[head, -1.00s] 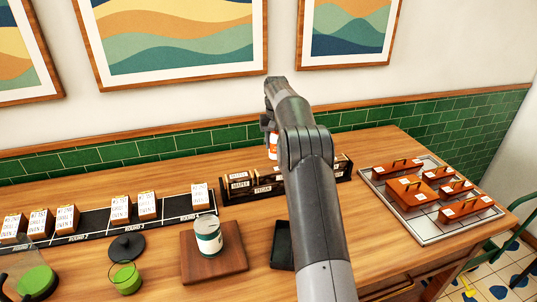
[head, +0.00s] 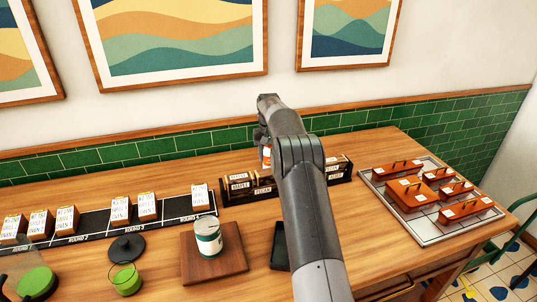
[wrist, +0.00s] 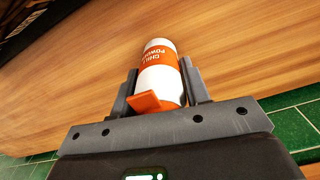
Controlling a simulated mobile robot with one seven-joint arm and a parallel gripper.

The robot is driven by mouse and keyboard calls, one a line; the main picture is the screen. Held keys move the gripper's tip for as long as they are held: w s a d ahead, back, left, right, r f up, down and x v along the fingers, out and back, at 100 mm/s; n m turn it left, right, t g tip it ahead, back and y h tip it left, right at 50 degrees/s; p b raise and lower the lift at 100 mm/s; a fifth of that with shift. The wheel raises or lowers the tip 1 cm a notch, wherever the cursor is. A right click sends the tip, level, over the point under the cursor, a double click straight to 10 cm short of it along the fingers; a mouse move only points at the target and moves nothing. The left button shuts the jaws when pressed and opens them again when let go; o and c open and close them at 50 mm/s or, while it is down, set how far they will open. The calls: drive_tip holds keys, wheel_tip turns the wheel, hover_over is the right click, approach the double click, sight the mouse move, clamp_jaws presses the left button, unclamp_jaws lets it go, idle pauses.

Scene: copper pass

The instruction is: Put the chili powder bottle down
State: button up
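The chili powder bottle (wrist: 160,68) is white with an orange label band and an orange flap at its near end. In the wrist view it sits between the two fingers of my gripper (wrist: 160,92), which appear to press on its sides. In the head view a small part of the bottle (head: 266,156) shows beside my gripper (head: 264,140), just behind the dark spice rack (head: 232,196). My arm hides most of the gripper and the middle of the rack. I cannot tell whether the bottle's base touches the table.
A wooden board (head: 212,266) with a white-and-green can (head: 208,238) stands in front of the rack, beside a dark tray (head: 281,247). A black mat (head: 95,222) with several boxes lies left. A metal tray (head: 425,232) with orange containers lies right. Bare wood (head: 160,176) lies behind the mat.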

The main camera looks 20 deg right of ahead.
drive_tip(key=o, duration=0.4)
drive_tip(key=shift+r, duration=0.15)
